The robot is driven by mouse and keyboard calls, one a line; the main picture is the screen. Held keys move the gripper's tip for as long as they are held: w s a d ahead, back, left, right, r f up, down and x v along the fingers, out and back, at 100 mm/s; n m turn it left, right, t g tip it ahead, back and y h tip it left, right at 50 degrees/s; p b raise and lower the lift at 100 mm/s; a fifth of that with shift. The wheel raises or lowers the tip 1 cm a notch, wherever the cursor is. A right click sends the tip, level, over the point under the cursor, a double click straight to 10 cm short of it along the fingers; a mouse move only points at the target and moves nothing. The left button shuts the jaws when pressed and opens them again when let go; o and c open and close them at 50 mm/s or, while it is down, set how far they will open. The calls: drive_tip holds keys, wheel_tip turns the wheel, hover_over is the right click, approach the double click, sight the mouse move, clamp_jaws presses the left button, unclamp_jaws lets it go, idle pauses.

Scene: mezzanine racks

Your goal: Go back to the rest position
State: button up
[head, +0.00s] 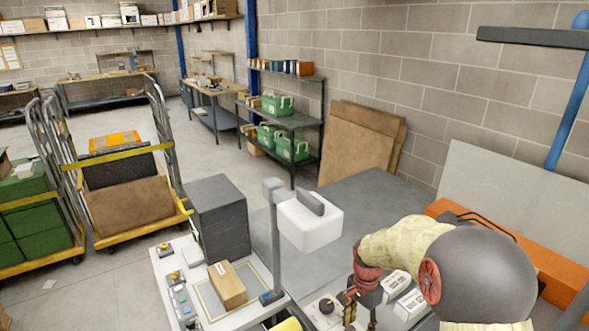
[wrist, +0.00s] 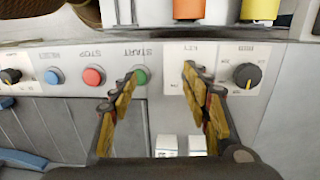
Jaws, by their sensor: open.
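My gripper (head: 350,306) is at the lower right of the head view, low over a light control panel (head: 313,312). In the wrist view my gripper (wrist: 160,76) is open and empty, its fingers spread before the panel. The panel appears upside down there. Its green START button (wrist: 141,76) is by the left fingertip. The plate marked KEY (wrist: 176,52) is between the fingers, by the right fingertip. Whether the fingers touch the panel I cannot tell.
A red STOP button (wrist: 94,76), a blue RESET button (wrist: 53,77) and a black knob (wrist: 247,76) flank the gripper. A carton (head: 228,285) lies on the bench, near a post with a white box (head: 310,223). Two white blocks (head: 396,284) are beside my arm.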

drive_tip(key=s+r+n+t+b, duration=0.3)
drive_tip(key=s+r+n, duration=0.2)
drive_tip(key=s+r, duration=0.4)
drive_tip(key=s+r+n+t+b, duration=0.3)
drive_tip(key=s+r+n, duration=0.3)
drive_tip(key=s, duration=1.1)
wheel_tip(320, 180, up, 3)
drive_tip(key=shift+r+t+b, duration=0.2)
drive_tip(key=shift+t+b, duration=0.1)
drive_tip(key=shift+w, duration=0.1)
drive_tip(key=shift+c, duration=0.8)
